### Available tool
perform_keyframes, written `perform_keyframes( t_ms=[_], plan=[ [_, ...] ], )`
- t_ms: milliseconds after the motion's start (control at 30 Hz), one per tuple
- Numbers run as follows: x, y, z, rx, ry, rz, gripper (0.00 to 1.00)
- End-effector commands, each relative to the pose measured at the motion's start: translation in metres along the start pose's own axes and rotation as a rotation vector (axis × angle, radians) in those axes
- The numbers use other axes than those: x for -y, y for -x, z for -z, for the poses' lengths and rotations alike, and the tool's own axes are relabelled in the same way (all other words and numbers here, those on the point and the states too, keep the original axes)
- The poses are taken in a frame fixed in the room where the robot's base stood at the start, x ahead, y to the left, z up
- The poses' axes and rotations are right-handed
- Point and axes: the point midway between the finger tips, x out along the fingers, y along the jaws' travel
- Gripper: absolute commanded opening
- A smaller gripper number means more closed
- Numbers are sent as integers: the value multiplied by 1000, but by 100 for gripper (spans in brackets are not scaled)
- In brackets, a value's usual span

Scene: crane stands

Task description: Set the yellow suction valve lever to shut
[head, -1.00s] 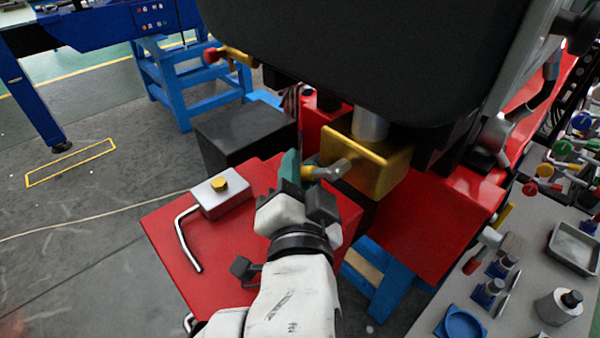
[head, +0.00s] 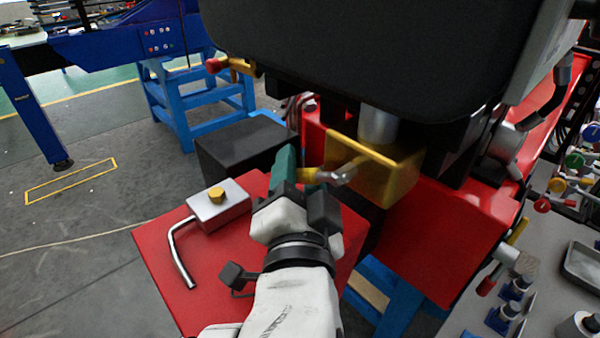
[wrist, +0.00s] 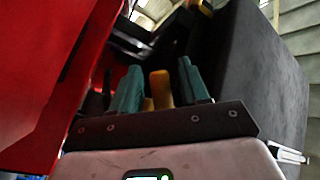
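The yellow lever (head: 307,175) in the head view joins a grey metal joint (head: 343,174) in front of a yellow metal block (head: 380,165). My gripper (head: 302,180) is at the lever's free end. In the wrist view, my gripper's two teal fingers (wrist: 160,84) stand apart, with a yellow bar (wrist: 160,90) between them. Narrow gaps show on both sides of it, so the fingers seem to surround the lever without clamping it. The lever's tip is partly hidden by the fingers in the head view.
A red surface (head: 160,250) below my arm carries a silver block (head: 219,206) with a yellow bolt and bent rod. A black box (head: 235,150) stands behind it. A large dark housing (head: 340,50) overhangs my gripper. Another yellow lever (head: 238,65) has a red knob.

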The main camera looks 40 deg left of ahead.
Motion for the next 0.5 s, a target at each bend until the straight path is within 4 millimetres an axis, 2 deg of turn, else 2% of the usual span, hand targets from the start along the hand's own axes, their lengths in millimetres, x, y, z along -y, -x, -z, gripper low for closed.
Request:
perform_keyframes(
  t_ms=[167,267,500],
  plan=[
    [0,2,0,0,0,1,45],
    [-1,11,-1,0,0,2,45],
    [-2,55,-2,1,0,2,45]
  ],
)
